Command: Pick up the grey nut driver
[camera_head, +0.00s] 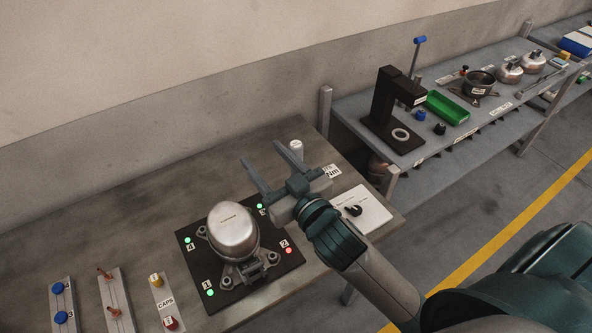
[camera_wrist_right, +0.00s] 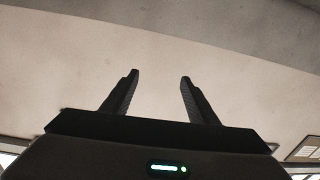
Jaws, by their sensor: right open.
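I cannot make out a grey nut driver for certain. A pale grey upright cylinder (camera_head: 296,147) stands at the back right of the near table, just beyond my right gripper, and may be it; its lower part is hidden behind a finger. My right gripper (camera_head: 260,151) is open and empty above the table, its fingers pointing to the back left. The right wrist view shows its two fingers (camera_wrist_right: 159,78) apart with nothing between them, only wall behind. My left gripper is not in view.
A silver compressor (camera_head: 232,232) sits on a black plate (camera_head: 196,284) with lit numbered lights, close below my right gripper. A white card (camera_head: 373,214) with a black item lies right of it. Strips with caps stand at front left. A shelf (camera_head: 470,139) holds a black stand and green tray.

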